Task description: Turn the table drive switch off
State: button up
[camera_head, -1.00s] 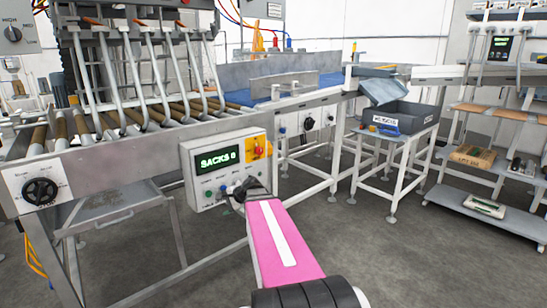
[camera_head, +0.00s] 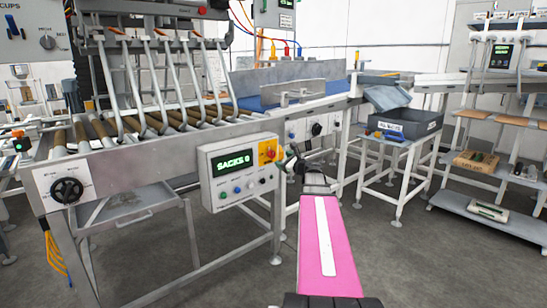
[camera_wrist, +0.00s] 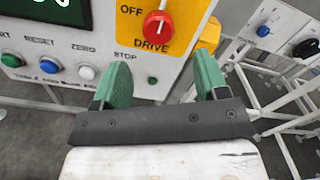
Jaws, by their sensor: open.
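The table drive switch is a red knob (camera_wrist: 158,25) with a white mark, on a yellow plate (camera_wrist: 183,38) lettered OFF and DRIVE. The mark runs roughly upright; the top of the plate is cut off in the wrist view. In the head view the red knob (camera_head: 270,154) sits at the upper right of the grey control box (camera_head: 225,200). My gripper, with green fingers (camera_wrist: 162,75), is open and empty. The knob lies ahead of the gap between the fingers, apart from them. In the head view my gripper (camera_head: 292,158) is just right of the box.
The box's display (camera_head: 234,163) reads SACKS 0. A roller table (camera_head: 130,160) stands behind. A small table (camera_head: 390,143) with a grey bin stands right.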

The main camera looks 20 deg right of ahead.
aim_at(273, 155)
jog(key=x, duration=0.8)
jog(key=shift+w+a+f, duration=0.1)
jog(key=shift+w+a, duration=0.05)
jog(key=shift+w, duration=0.15)
jog(key=c, duration=0.9)
